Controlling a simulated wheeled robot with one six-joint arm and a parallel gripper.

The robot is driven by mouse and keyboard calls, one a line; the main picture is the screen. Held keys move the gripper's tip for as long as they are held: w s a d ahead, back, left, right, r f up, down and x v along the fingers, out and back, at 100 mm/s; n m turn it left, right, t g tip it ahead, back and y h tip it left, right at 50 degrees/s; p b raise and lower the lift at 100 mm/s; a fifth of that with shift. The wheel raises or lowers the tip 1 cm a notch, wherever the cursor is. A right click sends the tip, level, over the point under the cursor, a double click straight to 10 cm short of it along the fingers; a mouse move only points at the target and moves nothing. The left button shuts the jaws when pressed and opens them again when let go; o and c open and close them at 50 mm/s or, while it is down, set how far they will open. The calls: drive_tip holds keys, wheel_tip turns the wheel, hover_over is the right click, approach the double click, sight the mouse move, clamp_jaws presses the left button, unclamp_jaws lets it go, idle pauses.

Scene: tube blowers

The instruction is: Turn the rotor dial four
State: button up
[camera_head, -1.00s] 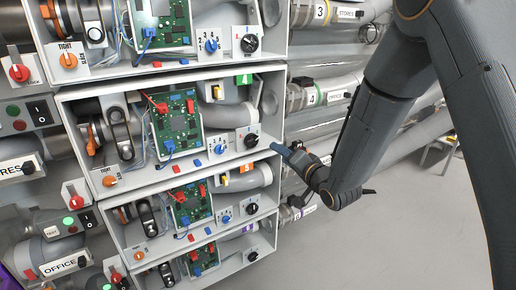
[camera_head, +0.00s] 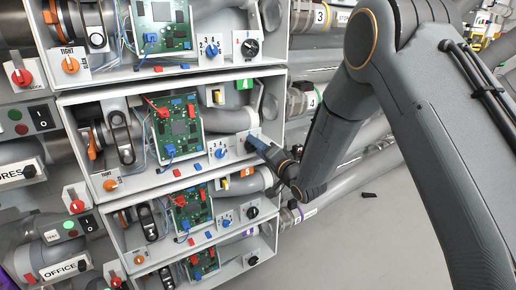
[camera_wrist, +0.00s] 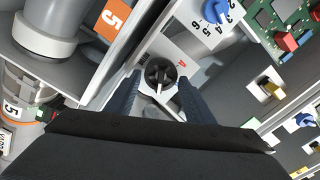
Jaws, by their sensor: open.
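The black rotor dial (camera_wrist: 160,72) of the unit with the green 4 label (camera_head: 244,84) sits on a light panel plate with a red mark beside it. In the wrist view it lies between the two fingers of my open gripper (camera_wrist: 160,80), one on each side; I cannot tell whether they touch it. In the head view my gripper (camera_head: 254,143) is at the right end of this unit's front panel and hides the dial. The blue numbered knob (camera_head: 219,151) is to its left and also shows in the wrist view (camera_wrist: 215,11).
Similar units with black dials stand above (camera_head: 249,47) and below (camera_head: 252,211). A circuit board (camera_head: 176,127) sits left of the panel.

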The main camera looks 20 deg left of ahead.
drive_tip(key=c, duration=0.7)
drive_tip(key=shift+n, duration=0.3)
drive_tip(key=n+b, duration=0.3)
drive_tip(key=n, duration=0.4)
drive_tip(key=n+b, duration=0.3)
drive_tip(key=n, duration=0.5)
drive_tip(key=n+b, duration=0.3)
drive_tip(key=n, duration=0.5)
drive_tip(key=shift+s+a, duration=0.3)
drive_tip(key=shift+s, duration=0.1)
drive_tip(key=shift+n+b, duration=0.3)
